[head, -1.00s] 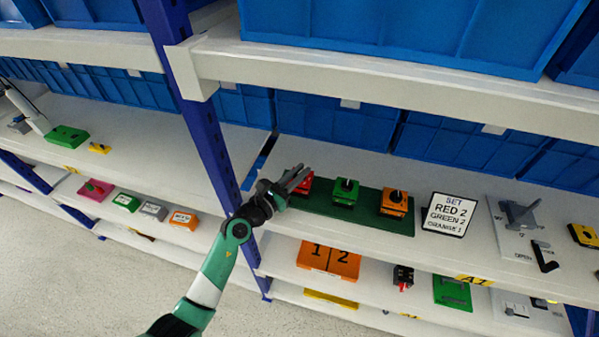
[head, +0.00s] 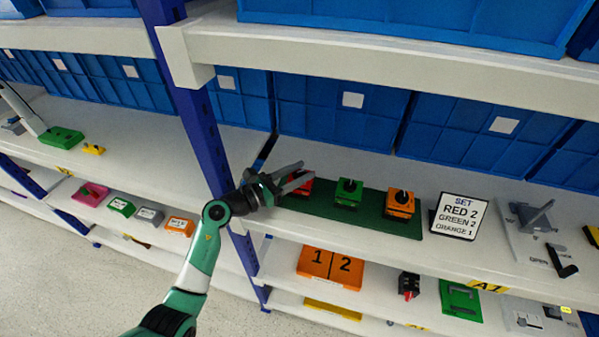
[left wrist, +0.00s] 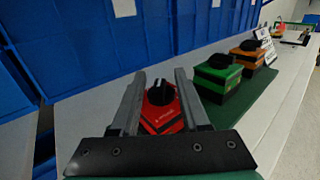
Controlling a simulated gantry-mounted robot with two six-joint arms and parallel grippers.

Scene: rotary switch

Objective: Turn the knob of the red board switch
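The red switch (head: 303,188) sits at the left end of the dark green board (head: 327,206) and is partly hidden behind my left gripper (head: 306,172) in the head view. In the left wrist view the red switch (left wrist: 164,116) shows its black knob (left wrist: 160,93). My left gripper (left wrist: 161,76) is open there, one finger on each side of the knob, with visible gaps. Contact cannot be judged. The green switch (head: 348,192) and orange switch (head: 401,204) stand farther right on the board. The sign (head: 459,216) reads SET, RED 2, GREEN 2, ORANGE 1. My right gripper is not in view.
Blue bins (head: 343,110) stand behind the board on the white shelf. A blue upright post (head: 205,130) rises just left of the board. An orange 1–2 panel (head: 330,268) is on the lower shelf. A grey lever panel (head: 533,225) stands right of the sign.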

